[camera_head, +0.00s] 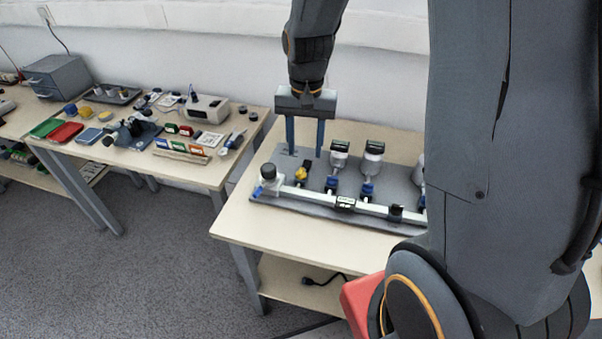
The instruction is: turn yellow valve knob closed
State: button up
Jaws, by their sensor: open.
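The yellow valve knob (301,174) is on the grey panel (283,161) on the near table, close to the panel's left end. A small black part sits right behind it. My gripper (305,156) points down with its two blue-grey fingers apart and nothing between them. Its fingertips appear above and just behind the yellow knob in the picture, not touching it as far as I can see. The exact height gap cannot be told.
Blue valve knobs (331,184) and white cylinders with dark tops (373,152) stand right of the yellow knob. A white pipe (320,197) runs along the panel's front, with a black-capped fitting (268,172) at its left end. A cluttered second table (213,174) stands left.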

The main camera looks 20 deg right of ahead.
aim_at(302, 171)
jog(key=shift+m, duration=0.7)
jog(key=w+f, duration=0.3)
jog(key=shift+w+b, duration=0.1)
jog(key=shift+b, duration=0.25)
jog(key=shift+f+p, duration=0.5)
jog(key=shift+f, duration=3.25)
jog(key=c, duration=1)
